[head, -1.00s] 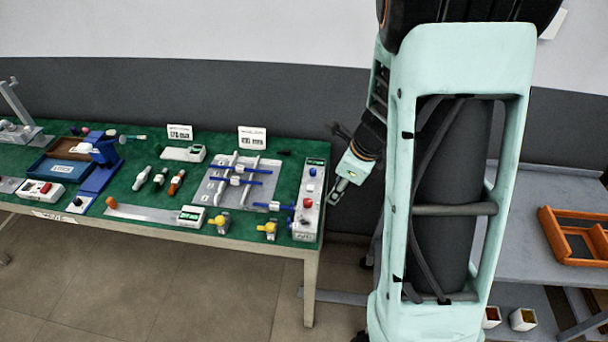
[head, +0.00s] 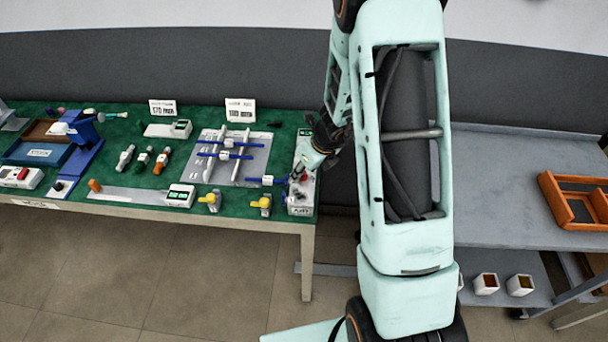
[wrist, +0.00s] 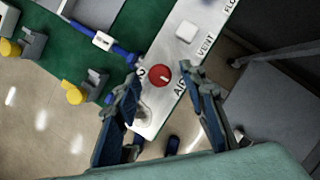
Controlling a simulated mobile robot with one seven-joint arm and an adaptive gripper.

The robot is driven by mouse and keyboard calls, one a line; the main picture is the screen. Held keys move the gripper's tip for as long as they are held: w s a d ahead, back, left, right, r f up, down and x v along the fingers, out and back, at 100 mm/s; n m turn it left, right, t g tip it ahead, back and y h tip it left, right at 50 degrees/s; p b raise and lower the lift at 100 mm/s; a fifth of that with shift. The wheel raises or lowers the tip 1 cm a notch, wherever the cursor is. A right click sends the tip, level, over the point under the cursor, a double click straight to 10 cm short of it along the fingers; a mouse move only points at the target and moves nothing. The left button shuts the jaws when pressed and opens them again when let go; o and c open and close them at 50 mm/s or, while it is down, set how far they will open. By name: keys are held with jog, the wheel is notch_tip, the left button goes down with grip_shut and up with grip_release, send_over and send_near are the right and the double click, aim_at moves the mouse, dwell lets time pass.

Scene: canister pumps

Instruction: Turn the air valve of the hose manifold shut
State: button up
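The hose manifold (head: 302,204) is a long white box at the right end of the green table. In the wrist view its top (wrist: 171,57) carries a round red knob (wrist: 160,75) with the label AIR beside it. A white square knob (wrist: 186,31) sits further along by the label VENT. My gripper (wrist: 162,88) is open, its two fingers apart on either side of the manifold near the red knob. Nothing is between the fingertips that I can see held; contact with the knob cannot be told. In the head view my gripper (head: 302,172) hides part of the manifold top.
A blue-handled fitting (wrist: 103,40) lies just left of the manifold. Two yellow-knobbed fittings (head: 210,201) (head: 262,205) stand at the table's front edge. A grey plate (head: 206,166) with rods is further left. A grey table (head: 510,190) with an orange tray (head: 562,215) stands right.

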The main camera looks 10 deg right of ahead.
jog(key=shift+w+a+f, duration=0.15)
jog(key=shift+w+f, duration=0.1)
jog(key=shift+f, duration=0.25)
grip_shut()
